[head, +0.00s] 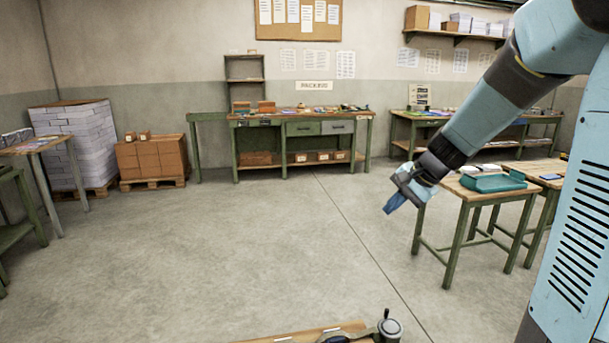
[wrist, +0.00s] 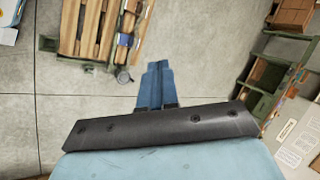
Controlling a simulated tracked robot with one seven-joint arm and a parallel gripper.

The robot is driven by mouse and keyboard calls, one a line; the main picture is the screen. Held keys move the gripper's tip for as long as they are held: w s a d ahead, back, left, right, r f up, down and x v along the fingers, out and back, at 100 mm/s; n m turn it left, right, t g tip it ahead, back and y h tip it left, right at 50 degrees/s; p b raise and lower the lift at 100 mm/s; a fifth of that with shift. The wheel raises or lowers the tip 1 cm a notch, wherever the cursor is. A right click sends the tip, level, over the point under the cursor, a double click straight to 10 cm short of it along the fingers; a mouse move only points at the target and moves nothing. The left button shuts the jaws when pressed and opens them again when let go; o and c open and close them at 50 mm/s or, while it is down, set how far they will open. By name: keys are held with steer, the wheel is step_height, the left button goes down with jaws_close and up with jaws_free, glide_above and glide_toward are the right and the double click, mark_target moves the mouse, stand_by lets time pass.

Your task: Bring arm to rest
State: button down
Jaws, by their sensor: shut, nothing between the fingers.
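My gripper (head: 392,206) hangs at the end of my light blue arm, right of centre in the head view. It is over open floor, just left of a small green-legged table (head: 468,192). In the wrist view my gripper (wrist: 157,66) shows its two blue fingers side by side, closed together with nothing between them. It touches nothing that I can see.
A teal tray (head: 493,183) sits on the small table. A packing bench (head: 300,121) stands at the back wall. Stacked boxes (head: 152,158) and a paper pallet (head: 76,140) are at the left. A wooden surface (head: 305,336) shows at the bottom edge. The middle floor is clear.

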steer(key=s+d+r+n+h, duration=0.1)
steer(key=s+r+n+h, duration=0.1)
steer(key=s, duration=1)
steer(key=s+r+n+t+h, duration=0.1)
steer(key=s+r+n+h, duration=0.2)
steer(key=s, duration=1)
step_height(320, 180, up, 2)
steer(key=n, duration=0.3)
steer(key=shift+s+d+r+n, duration=0.15)
steer(key=shift+d+n, duration=0.15)
steer(key=shift+d, duration=0.05)
